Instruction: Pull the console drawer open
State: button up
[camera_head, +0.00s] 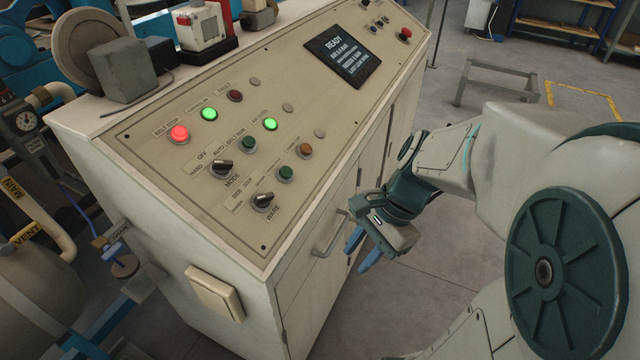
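The beige console (270,215) stands in the middle of the view, with its sloped panel facing up. On its front face, below the panel's lower edge, is a pale bar handle (331,234) on a front panel (318,265). The front panel looks flush with the console, and its lower outline is hard to make out. My gripper (364,254) is just to the right of the handle, with its blue fingers pointing down and left. The fingers are apart with nothing visible between them. The gripper appears clear of the handle, but the exact gap cannot be judged.
The sloped panel carries lit buttons (180,133), knobs and a dark screen (342,57). A beige box (215,292) juts from the console's near side. Pipes and a tank (40,290) crowd the left. Open grey floor (440,250) lies in front of the console.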

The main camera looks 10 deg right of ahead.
jog(key=w+d+f+m+t+y+b, duration=0.2)
jog(key=w+f+m+y+b, duration=0.35)
jog(key=f+m, duration=0.6)
jog(key=m+t+y+b, duration=0.2)
jog(key=m+t+b, duration=0.55)
jog(key=m, duration=1.15)
send_near(339, 232)
jog(key=shift+n, duration=0.25)
jog(key=b+x, duration=0.1)
jog(key=x, duration=0.6)
jog(key=b+x, duration=0.1)
jog(key=x, duration=0.2)
jog(key=shift+a+f+b, duration=0.1)
jog(key=shift+f+b, duration=0.2)
jog(key=shift+f, duration=0.05)
grip_shut()
